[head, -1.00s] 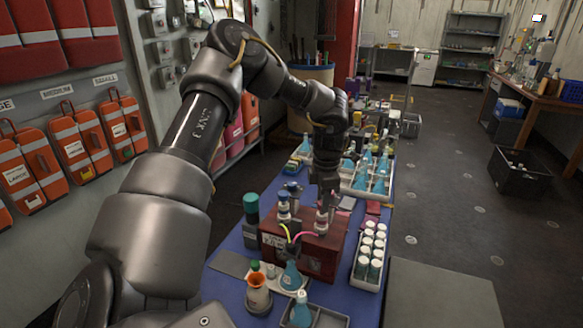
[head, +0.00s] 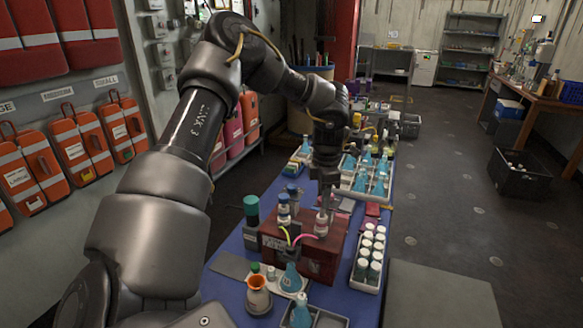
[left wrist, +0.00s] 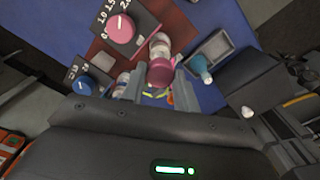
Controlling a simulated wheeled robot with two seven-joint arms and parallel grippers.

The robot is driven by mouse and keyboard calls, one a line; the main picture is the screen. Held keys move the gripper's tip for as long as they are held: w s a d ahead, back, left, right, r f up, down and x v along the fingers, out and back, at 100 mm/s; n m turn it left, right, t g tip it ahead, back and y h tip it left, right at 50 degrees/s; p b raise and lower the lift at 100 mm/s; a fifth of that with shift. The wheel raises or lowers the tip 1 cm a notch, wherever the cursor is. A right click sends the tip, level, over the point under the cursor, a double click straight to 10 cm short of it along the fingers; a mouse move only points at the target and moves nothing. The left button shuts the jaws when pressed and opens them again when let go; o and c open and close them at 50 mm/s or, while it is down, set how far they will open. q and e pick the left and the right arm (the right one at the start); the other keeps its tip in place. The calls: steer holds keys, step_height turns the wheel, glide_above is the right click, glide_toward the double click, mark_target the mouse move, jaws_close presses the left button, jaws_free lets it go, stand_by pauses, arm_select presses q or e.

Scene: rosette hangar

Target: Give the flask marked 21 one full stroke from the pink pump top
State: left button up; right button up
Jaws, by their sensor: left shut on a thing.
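The pink pump top (left wrist: 161,72) shows in the left wrist view between the fingers of my left gripper (left wrist: 158,90), which is shut on it. In the head view my left gripper (head: 326,190) points down over the white pump bottle (head: 321,224) in the dark red box (head: 320,256). A pink tube (head: 304,237) and a green tube curve from the box's front. A blue flask (head: 290,279) stands in front of the box, near the tube ends; its mark is too small to read. My right gripper is out of view.
A pink dial (left wrist: 119,28) and a blue dial (left wrist: 84,86) are near the pumps. An orange flask (head: 258,295) stands at the front left. A rack of white-capped vials (head: 368,258) is to the right. More blue flasks stand in a tray (head: 379,190) behind.

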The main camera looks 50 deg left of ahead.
arm_select(q)
steer(key=shift+r+p, duration=0.3)
steer(key=shift+r, duration=0.55)
steer(key=shift+f+b, duration=1.9)
steer(key=shift+f, duration=0.2)
steer(key=o, duration=0.8)
steer(key=shift+c, duration=0.2)
steer(key=shift+r, duration=0.1)
steer(key=shift+r+p, duration=2)
steer(key=shift+r, duration=1.45)
